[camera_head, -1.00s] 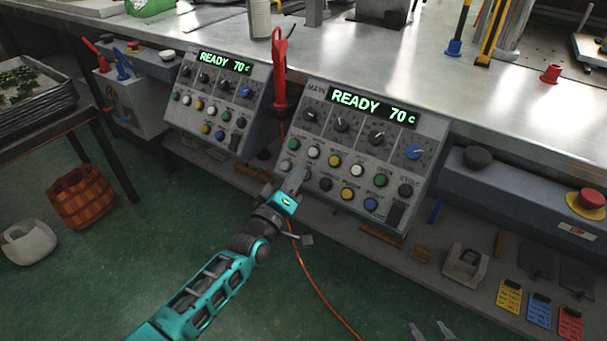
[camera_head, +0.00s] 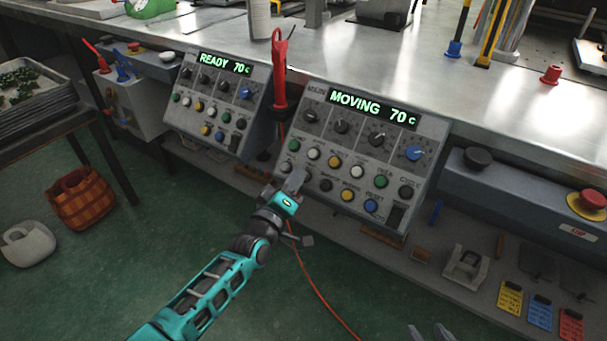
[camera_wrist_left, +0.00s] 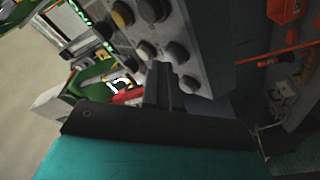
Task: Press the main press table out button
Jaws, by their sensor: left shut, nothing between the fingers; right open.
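The main press control panel (camera_head: 345,133) has a display (camera_head: 372,107) reading "MOVING 70 c". Below it are a row of knobs and two rows of coloured buttons with small labels I cannot read reliably. My left gripper (camera_head: 297,180) is shut and empty, its tips at the left part of the lower button row. They cover part of that row, and I cannot tell whether they touch a button. In the left wrist view the closed fingers (camera_wrist_left: 158,85) point at the panel's edge near several dark round buttons (camera_wrist_left: 176,52). My right gripper (camera_head: 428,333) shows only as open tips at the bottom edge.
A second panel (camera_head: 215,105) reading "READY 70 c" stands to the left. A red-handled tool (camera_head: 280,75) hangs between the panels. A red emergency button (camera_head: 587,203) is on the right. An orange cable (camera_head: 315,285) hangs under my left wrist. Open green floor lies in front.

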